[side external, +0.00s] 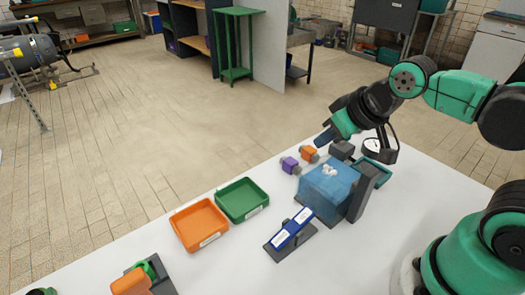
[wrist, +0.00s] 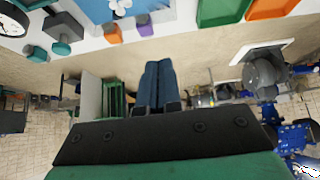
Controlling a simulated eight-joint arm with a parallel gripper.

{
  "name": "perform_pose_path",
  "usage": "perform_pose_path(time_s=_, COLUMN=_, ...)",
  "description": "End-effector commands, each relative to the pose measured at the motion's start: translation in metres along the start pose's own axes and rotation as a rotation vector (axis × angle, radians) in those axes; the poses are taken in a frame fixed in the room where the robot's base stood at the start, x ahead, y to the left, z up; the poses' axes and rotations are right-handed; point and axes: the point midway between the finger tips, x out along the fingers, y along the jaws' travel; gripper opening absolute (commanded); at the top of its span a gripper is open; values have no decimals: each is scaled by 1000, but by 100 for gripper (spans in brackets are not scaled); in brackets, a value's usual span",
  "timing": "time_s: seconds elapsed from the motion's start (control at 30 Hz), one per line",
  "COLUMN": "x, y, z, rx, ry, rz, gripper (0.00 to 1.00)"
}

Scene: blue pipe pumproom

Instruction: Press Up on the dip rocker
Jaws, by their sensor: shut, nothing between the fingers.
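The dip rocker (side external: 290,229) is a blue bar with two white labels on a dark base, on the white table in front of the blue tank. The label text is too small to read. One end of the bar looks higher than the other. My gripper (side external: 323,138) is above the table's far edge, behind the tank and well away from the rocker. Its dark blue fingers (wrist: 157,82) are together and empty in the wrist view, where the rocker does not show. The translucent blue tank (side external: 325,188) has several white balls (side external: 329,170) at its top.
A green tray (side external: 242,200) and an orange tray (side external: 199,224) stand left of the rocker. Purple (side external: 290,165) and orange (side external: 309,154) blocks sit beyond the tank. A round gauge (side external: 372,146) is behind it.

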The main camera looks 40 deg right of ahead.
Motion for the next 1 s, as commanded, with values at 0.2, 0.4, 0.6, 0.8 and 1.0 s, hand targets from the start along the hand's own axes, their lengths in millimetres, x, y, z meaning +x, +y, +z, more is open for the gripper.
perform_pose_path(time_s=0.2, x=-8, y=-33, z=-3, rx=-27, ry=-178, rz=-19, gripper=0)
perform_pose_path(time_s=0.4, x=-27, y=-80, z=-2, rx=-67, ry=-438, rz=75, gripper=0)
perform_pose_path(time_s=0.6, x=-47, y=-112, z=1, rx=-95, ry=-573, rz=231, gripper=0)
perform_pose_path(time_s=0.8, x=-56, y=-123, z=3, rx=-100, ry=-608, rz=306, gripper=0)
perform_pose_path(time_s=1.0, x=-56, y=-123, z=3, rx=-98, ry=-610, rz=309, gripper=0)
